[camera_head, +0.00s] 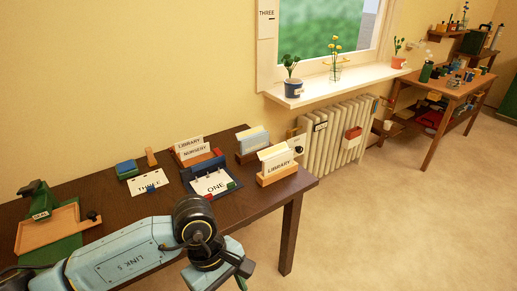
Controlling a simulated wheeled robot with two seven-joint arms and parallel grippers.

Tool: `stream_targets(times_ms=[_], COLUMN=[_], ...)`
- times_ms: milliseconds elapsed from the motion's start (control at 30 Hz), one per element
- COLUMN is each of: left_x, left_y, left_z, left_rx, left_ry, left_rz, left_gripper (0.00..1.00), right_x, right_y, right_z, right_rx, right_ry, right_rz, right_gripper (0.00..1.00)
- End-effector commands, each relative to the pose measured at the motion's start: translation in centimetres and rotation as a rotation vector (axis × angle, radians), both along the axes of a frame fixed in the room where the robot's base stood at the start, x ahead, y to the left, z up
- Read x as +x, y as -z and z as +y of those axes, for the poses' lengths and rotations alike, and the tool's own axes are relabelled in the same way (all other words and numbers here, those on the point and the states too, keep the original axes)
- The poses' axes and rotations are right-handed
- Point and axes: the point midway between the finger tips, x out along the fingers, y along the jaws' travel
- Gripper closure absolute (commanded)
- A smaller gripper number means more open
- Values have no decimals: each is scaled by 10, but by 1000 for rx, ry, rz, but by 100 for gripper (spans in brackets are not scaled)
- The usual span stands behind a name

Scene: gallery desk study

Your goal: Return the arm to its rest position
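My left arm comes in from the lower left, with a pale blue link marked LINK 5 and a dark wrist joint. My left gripper (236,272) is at the bottom edge of the picture, in front of the desk's near edge. It is seen from above and partly cut off, so I cannot tell whether its fingers are open or shut. A small green patch shows at its lower end, too small to make out. My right gripper is not in view.
The dark desk (250,200) holds card holders, a ONE card (212,184), a THREE card (148,181), blue and green books (126,169) and a wooden tray (60,228). A radiator (335,135) stands behind. The floor (400,230) at the right is clear.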

Motion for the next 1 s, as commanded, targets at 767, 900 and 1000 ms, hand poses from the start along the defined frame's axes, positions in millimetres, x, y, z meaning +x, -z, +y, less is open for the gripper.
stream_targets(times_ms=[767,900,1000], left_x=[90,52,8], left_y=[178,260,313], left_z=[16,74,109], left_rx=[972,726,589], left_ry=[2346,2040,1838], left_rz=[-1845,-1502,-1280], left_gripper=[47,47,47], right_x=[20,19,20], right_y=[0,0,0], right_z=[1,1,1], right_rx=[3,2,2], right_ry=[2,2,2], right_rz=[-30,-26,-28], right_gripper=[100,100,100])
